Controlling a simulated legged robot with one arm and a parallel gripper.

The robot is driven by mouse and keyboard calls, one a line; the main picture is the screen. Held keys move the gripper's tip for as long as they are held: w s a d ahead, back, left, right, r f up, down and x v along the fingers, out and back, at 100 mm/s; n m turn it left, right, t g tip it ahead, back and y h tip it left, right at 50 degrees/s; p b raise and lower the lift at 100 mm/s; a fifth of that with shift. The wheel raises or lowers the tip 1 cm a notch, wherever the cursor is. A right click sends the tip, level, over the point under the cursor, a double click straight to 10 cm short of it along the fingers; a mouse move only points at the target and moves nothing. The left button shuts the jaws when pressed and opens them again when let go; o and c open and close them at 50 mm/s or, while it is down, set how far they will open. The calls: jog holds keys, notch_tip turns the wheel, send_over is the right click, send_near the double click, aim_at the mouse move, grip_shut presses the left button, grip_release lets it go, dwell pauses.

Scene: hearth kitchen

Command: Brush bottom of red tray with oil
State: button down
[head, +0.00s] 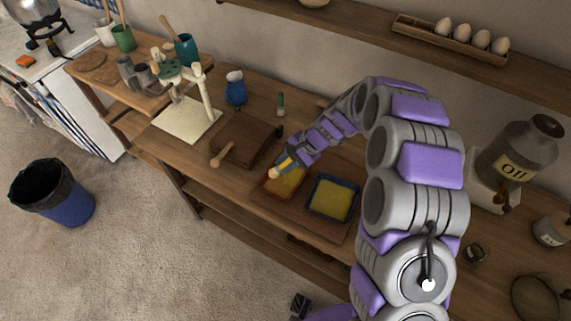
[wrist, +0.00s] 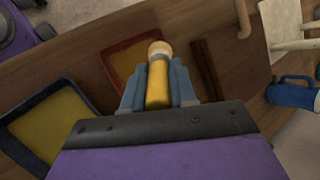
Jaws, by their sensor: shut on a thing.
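The red tray (head: 270,193) lies on the wooden counter, its bottom yellow, partly hidden by my gripper; it also shows in the wrist view (wrist: 110,50). My gripper (head: 285,164) is shut on the brush (head: 275,173), a yellow piece with a metal band and a pale rounded end. In the wrist view, the brush (wrist: 158,88) sits between my gripper's blue fingers (wrist: 158,90) and overlaps the red tray's edge. I cannot tell whether it touches the tray. A large grey oil can (head: 515,160) stands at the right.
A blue tray (head: 313,205) with a yellow bottom lies right of the red one. A dark wooden board (head: 245,140), a blue jug (head: 235,88) and a white stand (head: 187,118) are to the left. A shelf (head: 380,40) with eggs hangs above.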

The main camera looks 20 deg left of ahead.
jog(key=shift+r, duration=0.35)
jog(key=shift+r+p, duration=0.85)
jog(key=shift+r, duration=0.7)
jog(key=shift+f, duration=0.1)
jog(key=shift+s+d+f+t+h+b, duration=0.2)
jog(key=shift+d+f+h+b, duration=0.25)
jog(key=shift+f+b, duration=0.8)
jog(key=shift+s+d+f+t+h+b, duration=0.25)
jog(key=shift+d+f+h+b, duration=0.2)
jog(key=shift+f+b, duration=0.8)
jog(key=shift+s+d+f+t+h+b, duration=0.2)
jog(key=shift+d+f+h+b, duration=0.25)
jog(key=shift+f+b, duration=0.75)
jog(key=shift+f, duration=0.55)
